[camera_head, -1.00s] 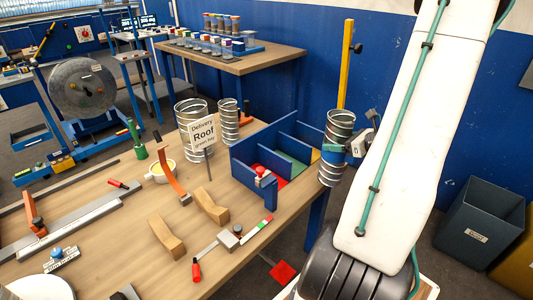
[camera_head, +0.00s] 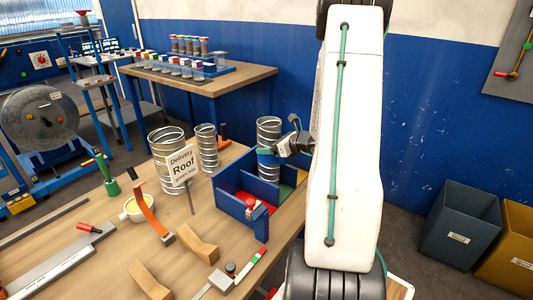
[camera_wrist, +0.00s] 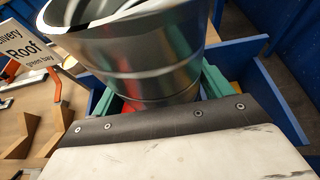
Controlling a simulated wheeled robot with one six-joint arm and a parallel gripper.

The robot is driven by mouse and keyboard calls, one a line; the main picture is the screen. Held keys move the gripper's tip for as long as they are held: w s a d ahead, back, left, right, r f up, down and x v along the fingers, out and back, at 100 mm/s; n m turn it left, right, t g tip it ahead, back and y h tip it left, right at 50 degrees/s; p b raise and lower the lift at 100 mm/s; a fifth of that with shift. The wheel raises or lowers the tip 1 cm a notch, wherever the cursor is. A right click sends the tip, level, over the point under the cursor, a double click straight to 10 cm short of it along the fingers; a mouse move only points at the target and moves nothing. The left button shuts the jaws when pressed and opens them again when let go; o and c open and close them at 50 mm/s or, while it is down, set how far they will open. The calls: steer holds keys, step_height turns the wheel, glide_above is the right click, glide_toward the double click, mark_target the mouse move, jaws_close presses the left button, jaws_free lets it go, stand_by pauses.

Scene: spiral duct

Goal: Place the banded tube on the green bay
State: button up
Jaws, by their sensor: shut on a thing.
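The banded tube (camera_head: 268,133) is a silvery, ribbed metal cylinder, held upright. My gripper (camera_head: 275,150) is shut on it around mid-height. In the wrist view the tube (camera_wrist: 150,50) fills the upper middle, with teal pieces at both sides of it. The blue divided tray (camera_head: 228,204) has a red, a green and a yellow bay. A strip of the green bay (camera_head: 285,191) shows right of the tube's lower end. The tube's lower end overlaps the tray's back part in the head view; I cannot tell its height above the floor of the bays.
A sign reading "Delivery Roof green bay" (camera_head: 183,164) stands left of the tray. Two more spiral tubes, a wide one (camera_head: 161,150) and a narrow one (camera_head: 206,150), stand behind it.

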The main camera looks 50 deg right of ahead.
steer(key=shift+w, duration=0.55)
steer(key=shift+w+a, duration=0.1)
steer(key=shift+w, duration=0.45)
steer(key=shift+s+f, duration=0.15)
steer(key=shift+f, duration=1.8)
steer(key=o, duration=1.2)
steer(key=a+v, duration=0.1)
steer(key=v, duration=1.1)
steer(key=shift+d, duration=0.45)
